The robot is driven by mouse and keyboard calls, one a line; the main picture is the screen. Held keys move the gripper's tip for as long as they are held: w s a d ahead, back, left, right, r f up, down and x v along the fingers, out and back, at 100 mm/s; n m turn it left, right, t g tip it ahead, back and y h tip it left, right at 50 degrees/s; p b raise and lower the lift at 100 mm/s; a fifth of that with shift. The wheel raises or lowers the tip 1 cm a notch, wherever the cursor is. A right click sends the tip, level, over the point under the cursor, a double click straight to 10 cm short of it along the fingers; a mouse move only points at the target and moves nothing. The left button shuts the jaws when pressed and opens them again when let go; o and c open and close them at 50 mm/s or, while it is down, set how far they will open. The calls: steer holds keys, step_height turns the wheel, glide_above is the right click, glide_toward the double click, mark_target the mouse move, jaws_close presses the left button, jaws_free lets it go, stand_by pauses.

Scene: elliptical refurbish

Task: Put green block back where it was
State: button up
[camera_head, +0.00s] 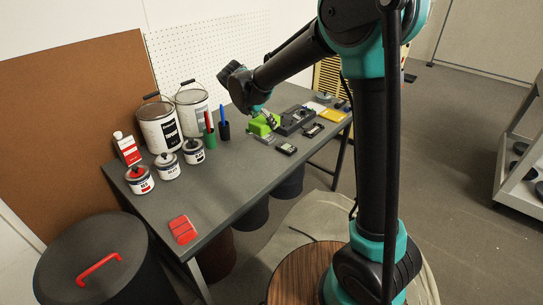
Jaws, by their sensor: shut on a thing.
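The green block (259,127) is at the back middle of the grey table (238,172), just under the end of my arm. My gripper (270,121) points down at the block's right side and is shut on it. The fingers are small here and partly overlap the block. I cannot tell whether the block touches the table or is slightly raised.
Dark devices (295,120) lie right of the block, with a small black gadget (287,149) in front. The table's front middle is clear.

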step_height(320, 180, down, 17)
steer(key=shift+r, duration=0.1)
stand_by(0.4)
steer(key=o, duration=1.1)
